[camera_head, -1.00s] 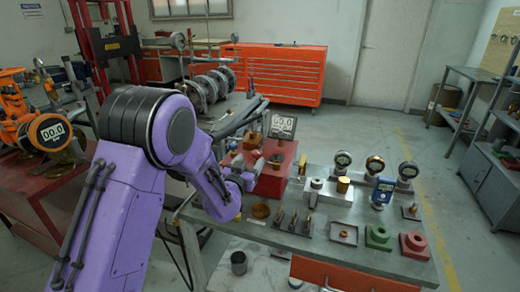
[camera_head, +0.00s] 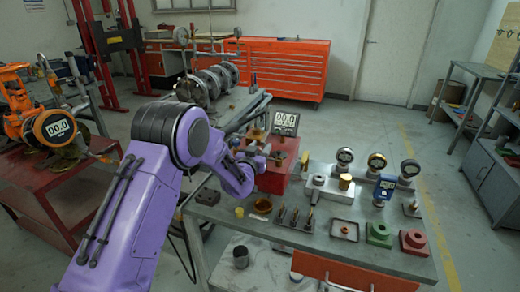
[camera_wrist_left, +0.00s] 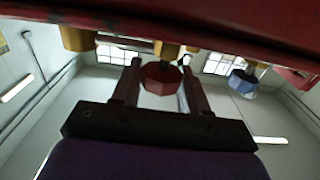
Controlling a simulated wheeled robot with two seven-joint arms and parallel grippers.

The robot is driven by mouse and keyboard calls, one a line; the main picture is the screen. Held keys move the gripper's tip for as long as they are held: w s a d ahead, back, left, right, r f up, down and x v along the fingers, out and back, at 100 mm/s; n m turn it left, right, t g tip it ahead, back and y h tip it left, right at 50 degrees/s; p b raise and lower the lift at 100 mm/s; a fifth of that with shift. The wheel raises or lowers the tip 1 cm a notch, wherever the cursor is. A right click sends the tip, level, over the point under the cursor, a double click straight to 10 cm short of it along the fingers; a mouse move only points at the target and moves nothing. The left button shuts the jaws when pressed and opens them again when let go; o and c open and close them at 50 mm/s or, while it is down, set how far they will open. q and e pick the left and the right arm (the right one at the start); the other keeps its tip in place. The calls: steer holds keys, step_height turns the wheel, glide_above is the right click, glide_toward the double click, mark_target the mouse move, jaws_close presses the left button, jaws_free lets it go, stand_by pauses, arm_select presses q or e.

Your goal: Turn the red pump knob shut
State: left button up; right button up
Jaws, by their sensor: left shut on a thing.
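The red pump knob (camera_wrist_left: 162,77) shows in the left wrist view as a faceted red piece between my two gripper fingers. My left gripper (camera_wrist_left: 161,70) is shut on it, with one dark finger on each side. In the head view my left gripper (camera_head: 258,160) is at the left side of the red pump block (camera_head: 273,183), and my purple arm comes in from the left. The knob itself is hard to make out there behind the gripper. My right gripper is not in view.
A digital display (camera_head: 285,123) stands behind the pump block. The grey bench (camera_head: 330,250) holds several gauges, pins, a small tray (camera_head: 344,230), a green block (camera_head: 379,235) and a red block (camera_head: 414,242). An orange device (camera_head: 48,128) stands at left.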

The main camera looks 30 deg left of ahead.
arm_select(q)
steer(key=m+h+b, duration=0.1)
steer(key=m+h, duration=0.1)
steer(key=h, duration=0.2)
steer(key=shift+a+m+t, duration=0.1)
steer(key=shift+m+t, duration=0.2)
steer(key=shift+m, duration=0.1)
steer(key=m+h, duration=0.2)
steer(key=h, duration=0.1)
steer(key=m+g+h, duration=0.1)
steer(key=h, duration=0.2)
steer(key=shift+m+b, duration=0.35)
steer(key=shift+m, duration=0.05)
steer(key=shift+m+g+h+b, duration=0.45)
steer(key=shift+m+g+h, duration=0.55)
steer(key=shift+h, duration=0.8)
steer(key=shift+r+m, duration=0.1)
steer(key=shift+m, duration=0.2)
steer(key=o, duration=1)
steer(key=shift+c, duration=0.2)
